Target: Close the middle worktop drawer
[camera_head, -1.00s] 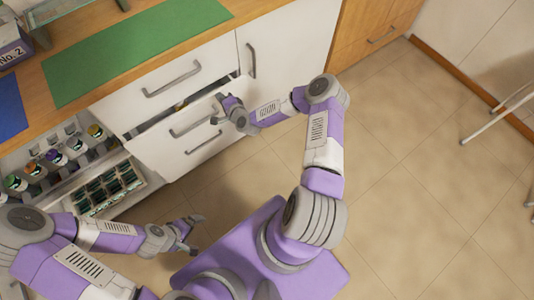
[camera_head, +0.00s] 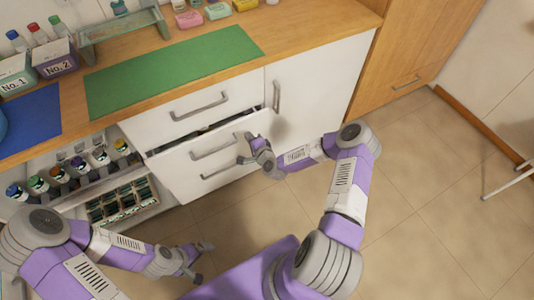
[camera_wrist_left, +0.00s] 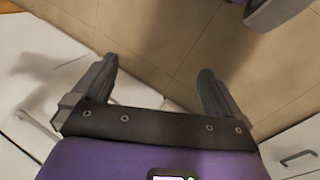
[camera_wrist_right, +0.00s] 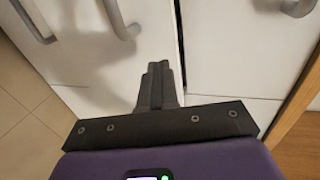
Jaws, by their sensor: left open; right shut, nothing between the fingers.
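The middle worktop drawer (camera_head: 190,166) has a white front with a grey bar handle (camera_head: 216,147). It stands partly pulled out, with a dark gap above its front edge. My right gripper (camera_head: 249,151) is shut and empty, near the right end of this drawer front. In the right wrist view its fingers (camera_wrist_right: 158,66) point at the white fronts, beside a dark vertical gap; I cannot tell whether they touch. My left gripper (camera_head: 203,262) is open and empty, low over the floor, away from the drawers; its spread fingers show in the left wrist view (camera_wrist_left: 155,75).
The top drawer (camera_head: 170,122) looks shut, as does the white door (camera_head: 318,85) to the right. Open shelves with bottles and a compartment tray (camera_head: 120,207) are at the left. The worktop (camera_head: 310,30) holds a green mat (camera_head: 175,70).

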